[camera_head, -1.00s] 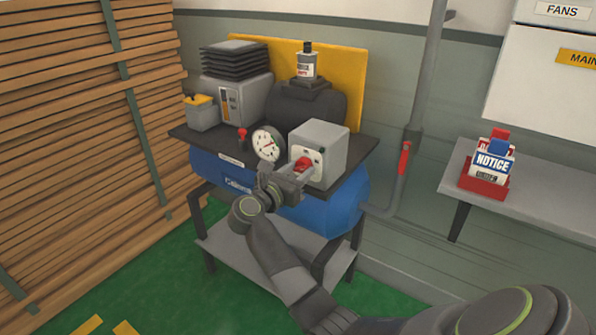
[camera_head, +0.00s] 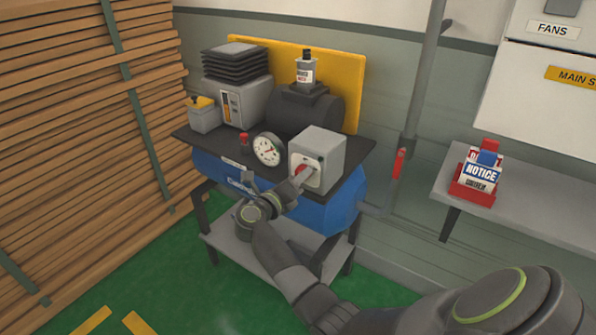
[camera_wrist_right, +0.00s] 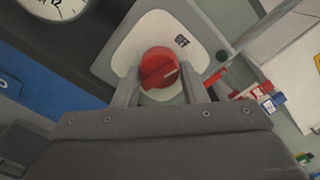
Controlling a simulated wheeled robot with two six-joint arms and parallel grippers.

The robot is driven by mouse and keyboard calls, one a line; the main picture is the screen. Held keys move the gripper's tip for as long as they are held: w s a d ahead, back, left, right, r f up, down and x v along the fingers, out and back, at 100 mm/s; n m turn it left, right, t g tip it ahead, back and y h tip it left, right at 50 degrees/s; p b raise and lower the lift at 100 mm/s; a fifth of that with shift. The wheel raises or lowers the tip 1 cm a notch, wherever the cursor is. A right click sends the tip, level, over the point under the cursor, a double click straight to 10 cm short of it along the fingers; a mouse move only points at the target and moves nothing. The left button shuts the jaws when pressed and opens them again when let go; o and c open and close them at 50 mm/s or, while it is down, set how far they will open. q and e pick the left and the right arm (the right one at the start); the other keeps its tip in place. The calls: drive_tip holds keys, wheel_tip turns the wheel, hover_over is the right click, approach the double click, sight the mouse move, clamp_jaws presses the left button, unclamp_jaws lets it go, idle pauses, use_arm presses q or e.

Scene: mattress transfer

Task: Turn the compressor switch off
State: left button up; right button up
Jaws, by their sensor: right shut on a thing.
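The compressor switch is a red rotary knob (camera_head: 301,170) on the light front plate of a grey box (camera_head: 328,150) on the compressor bench. The right wrist view shows the knob (camera_wrist_right: 159,66) up close, with an "OFF" label (camera_wrist_right: 182,41) on the plate to its upper right. My right gripper (camera_head: 296,181) is at the front of the box and shut on the knob. In the right wrist view its fingers (camera_wrist_right: 162,88) lie on either side of the knob. The fingers hide part of the knob. My left gripper is not in view.
A round pressure gauge (camera_head: 267,149) stands left of the switch box. A blue tank (camera_head: 335,212) hangs under the dark bench top (camera_head: 355,160). A pipe with a red lever (camera_head: 398,163) rises at right. A grey table (camera_head: 540,213) holds a red sign holder (camera_head: 471,187).

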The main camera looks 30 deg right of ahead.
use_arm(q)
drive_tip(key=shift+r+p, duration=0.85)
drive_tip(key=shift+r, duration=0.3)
use_arm(e)
drive_tip(key=shift+r+n, duration=0.1)
drive_tip(key=shift+n, duration=1.2)
drive_tip(key=o, duration=1)
drive_tip(key=shift+c, duration=0.2)
drive_tip(key=shift+a, duration=0.1)
